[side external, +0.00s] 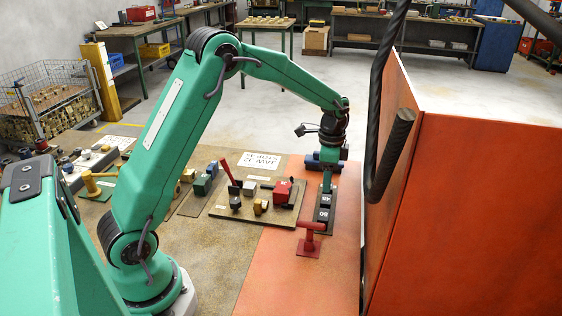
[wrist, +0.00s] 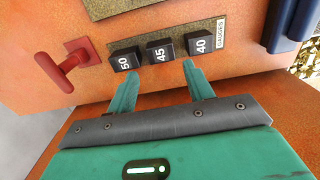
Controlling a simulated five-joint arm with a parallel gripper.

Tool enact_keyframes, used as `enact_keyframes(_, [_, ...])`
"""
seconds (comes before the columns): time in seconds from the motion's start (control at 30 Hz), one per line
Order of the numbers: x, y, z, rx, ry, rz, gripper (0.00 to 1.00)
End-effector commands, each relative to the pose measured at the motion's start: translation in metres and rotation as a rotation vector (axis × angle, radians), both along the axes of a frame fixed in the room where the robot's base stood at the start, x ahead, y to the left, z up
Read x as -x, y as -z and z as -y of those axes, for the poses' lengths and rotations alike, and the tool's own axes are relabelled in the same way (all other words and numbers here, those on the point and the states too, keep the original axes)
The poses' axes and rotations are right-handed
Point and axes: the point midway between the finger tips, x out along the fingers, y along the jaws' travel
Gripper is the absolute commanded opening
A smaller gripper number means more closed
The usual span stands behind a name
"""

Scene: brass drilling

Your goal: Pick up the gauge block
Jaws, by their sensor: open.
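Three dark gauge blocks stand in a row, marked with white numbers. In the wrist view they are block 50 (wrist: 124,60), block 45 (wrist: 160,51) and block 40 (wrist: 201,43), beside a "GAUGES" label (wrist: 221,33). In the side view, block 50 (side external: 321,215) and block 45 (side external: 325,200) show, and block 40 is hidden or hard to make out by my gripper (side external: 327,188). In the wrist view my gripper (wrist: 160,68) is open and empty. Its fingertips point at the row on either side of block 45, and no grip on any block shows.
A red T-handled tool (side external: 309,240) stands near block 50. A dark blue object (side external: 326,160) lies beyond the row. Left is a board (side external: 222,208) with a red block and small parts. A tall orange cabinet (side external: 460,210) stands close at right. The front orange surface is clear.

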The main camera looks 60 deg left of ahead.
Motion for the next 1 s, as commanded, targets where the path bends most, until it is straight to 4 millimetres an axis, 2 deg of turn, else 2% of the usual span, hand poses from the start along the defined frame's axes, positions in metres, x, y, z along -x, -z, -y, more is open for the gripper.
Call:
enact_keyframes(0.2, [0.0, 0.018, 0.0, 0.0, 0.0, -0.001, 0.52])
enact_keyframes(0.57, [0.0, 0.027, 0.0, 0.0, -0.001, -0.003, 0.52])
enact_keyframes(1.0, [-0.001, 0.07, 0.0, 0.0, -0.001, -0.001, 0.52])
